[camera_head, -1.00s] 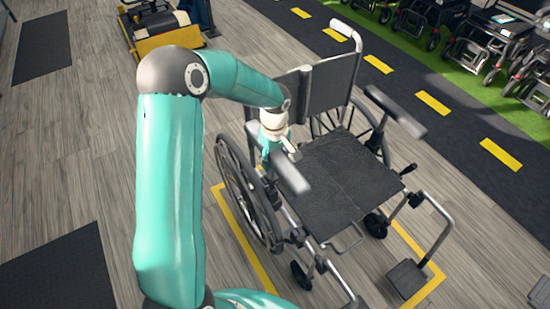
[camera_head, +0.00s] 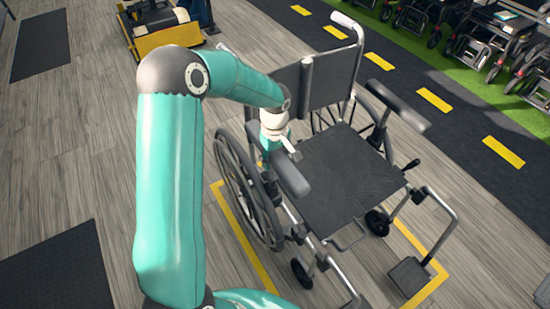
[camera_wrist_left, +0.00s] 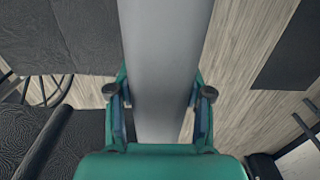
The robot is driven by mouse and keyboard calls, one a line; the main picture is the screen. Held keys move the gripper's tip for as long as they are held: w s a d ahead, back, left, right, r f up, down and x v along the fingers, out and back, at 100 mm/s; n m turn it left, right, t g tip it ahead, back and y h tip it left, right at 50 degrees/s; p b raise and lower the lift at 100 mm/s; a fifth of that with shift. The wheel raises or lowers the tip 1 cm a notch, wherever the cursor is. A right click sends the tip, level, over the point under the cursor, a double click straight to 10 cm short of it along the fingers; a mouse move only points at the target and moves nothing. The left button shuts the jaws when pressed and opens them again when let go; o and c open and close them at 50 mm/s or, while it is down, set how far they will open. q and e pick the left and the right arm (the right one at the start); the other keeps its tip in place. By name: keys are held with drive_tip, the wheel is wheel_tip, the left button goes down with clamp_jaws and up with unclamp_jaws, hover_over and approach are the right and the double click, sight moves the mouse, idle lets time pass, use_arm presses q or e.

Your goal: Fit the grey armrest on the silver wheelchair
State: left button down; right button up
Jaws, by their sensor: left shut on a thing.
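The silver wheelchair (camera_head: 352,185) stands unfolded, with a black seat and backrest, its footrest toward the lower right. My left gripper (camera_head: 281,146) is above the chair's near left side, beside the seat. It is shut on the grey armrest (camera_head: 291,175), a long pad lying roughly parallel to the seat's side. In the left wrist view the armrest (camera_wrist_left: 165,55) runs between the two fingers of my gripper (camera_wrist_left: 160,98). Whether the armrest touches the frame below is hidden. The opposite armrest (camera_head: 398,105) is on the chair. My right gripper is out of view.
Yellow floor lines (camera_head: 243,240) frame the chair's place. A yellow-and-black machine (camera_head: 160,25) stands at the back left. Folded wheelchairs (camera_head: 500,40) line the green strip at the back right. A dark mat (camera_head: 60,275) lies on the open floor at the lower left.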

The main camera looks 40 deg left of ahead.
use_arm(q)
drive_tip(key=shift+f+b, duration=1.55)
drive_tip(key=shift+f, duration=0.25)
drive_tip(key=shift+c, duration=1.9)
unclamp_jaws()
wheel_tip(320, 180, up, 12)
